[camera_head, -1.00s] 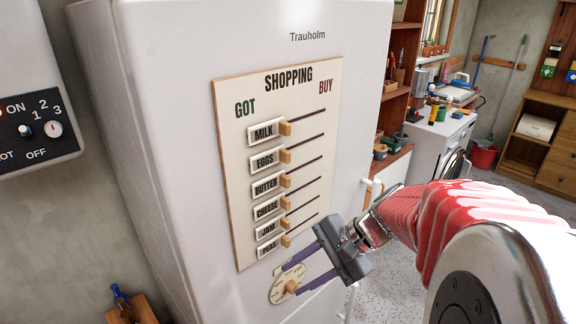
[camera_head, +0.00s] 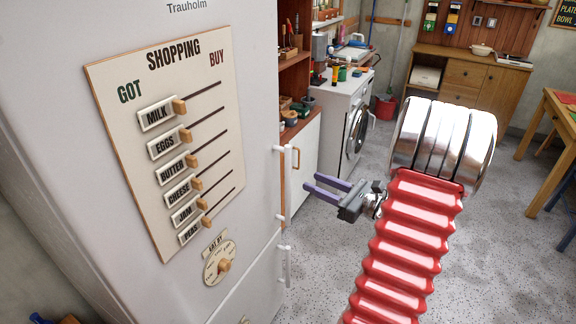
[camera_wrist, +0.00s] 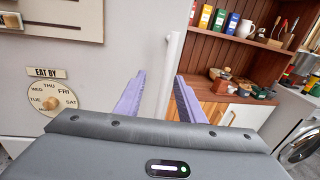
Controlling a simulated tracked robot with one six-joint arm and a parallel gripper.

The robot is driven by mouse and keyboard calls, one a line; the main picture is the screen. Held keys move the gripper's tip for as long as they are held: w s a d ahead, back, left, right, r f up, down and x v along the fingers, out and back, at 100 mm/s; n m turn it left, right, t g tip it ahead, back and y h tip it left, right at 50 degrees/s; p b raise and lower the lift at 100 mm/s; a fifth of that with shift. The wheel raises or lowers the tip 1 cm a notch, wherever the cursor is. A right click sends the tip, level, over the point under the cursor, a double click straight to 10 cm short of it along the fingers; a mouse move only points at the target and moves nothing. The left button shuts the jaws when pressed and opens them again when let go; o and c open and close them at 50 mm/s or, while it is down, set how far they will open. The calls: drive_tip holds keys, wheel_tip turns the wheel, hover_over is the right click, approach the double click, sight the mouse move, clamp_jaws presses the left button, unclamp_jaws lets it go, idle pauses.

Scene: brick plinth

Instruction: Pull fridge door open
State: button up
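The white fridge (camera_head: 250,60) fills the left of the head view, its upper door looking shut. A vertical white handle (camera_head: 287,185) stands at that door's right edge. My gripper (camera_head: 311,182) is open and empty, its two purple fingers pointing left at the handle with a small gap between. In the wrist view the handle (camera_wrist: 172,70) rises between the tips of my open gripper (camera_wrist: 160,80), nearer the right finger; its lower end is hidden behind my gripper.
The door carries a shopping board (camera_head: 105,90) and a round eat-by dial (camera_head: 220,265). A lower handle (camera_head: 285,265) sits below. Wooden shelves (camera_head: 293,70) and a washing machine (camera_head: 345,110) stand behind. Speckled floor is clear to the right, before a wooden table (camera_head: 550,120).

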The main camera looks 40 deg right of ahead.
sight(288, 165)
drive_tip(key=shift+s+d+f+m+t+h, duration=0.15)
drive_tip(key=shift+d+m+h, duration=0.1)
drive_tip(key=shift+d, duration=0.2)
drive_tip(key=shift+s+d+r+m+t+h, duration=0.15)
drive_tip(key=shift+d+m, duration=0.1)
drive_tip(key=shift+d, duration=0.2)
drive_tip(key=shift+f, duration=0.1)
drive_tip(key=w, duration=0.4)
drive_tip(key=w+a, duration=0.1)
drive_tip(key=w, duration=0.4)
drive_tip(key=w+a, duration=0.1)
drive_tip(key=w, duration=0.3)
drive_tip(key=shift+w, duration=0.35)
drive_tip(key=shift+c, duration=0.4)
clamp_jaws()
